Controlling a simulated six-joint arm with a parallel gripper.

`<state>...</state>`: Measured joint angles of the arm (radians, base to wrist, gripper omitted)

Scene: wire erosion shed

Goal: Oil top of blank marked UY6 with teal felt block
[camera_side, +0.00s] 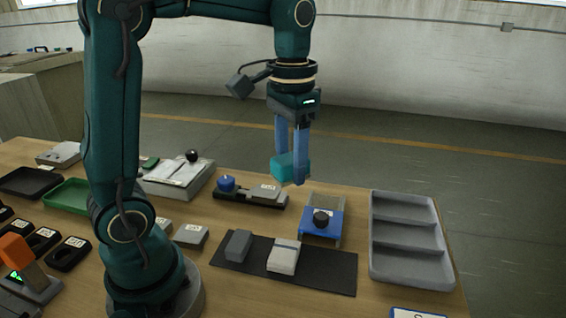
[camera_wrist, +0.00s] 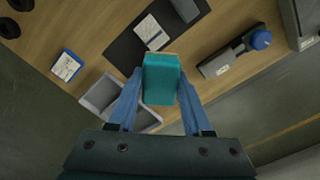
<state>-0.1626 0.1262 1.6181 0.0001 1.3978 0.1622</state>
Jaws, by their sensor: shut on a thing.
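My gripper (camera_side: 291,180) is shut on a teal felt block (camera_side: 288,167), held in the air above the table. In the wrist view the teal block (camera_wrist: 161,80) sits between the two blue fingers (camera_wrist: 160,98). A grey blank (camera_side: 265,191) with a white label lies in a dark holder with a blue knob (camera_side: 227,183), below and left of my gripper. This blank (camera_wrist: 222,70) also shows at the right of the wrist view. Its marking is too small to read surely. The block is apart from it.
A blue fixture with a black knob (camera_side: 321,218) stands below right of my gripper. A dark mat (camera_side: 325,268) bears a grey block (camera_side: 238,245) and a pale block (camera_side: 284,257). A grey compartment tray (camera_side: 437,272) stands at right. Labelled blanks (camera_side: 190,235) lie near my base.

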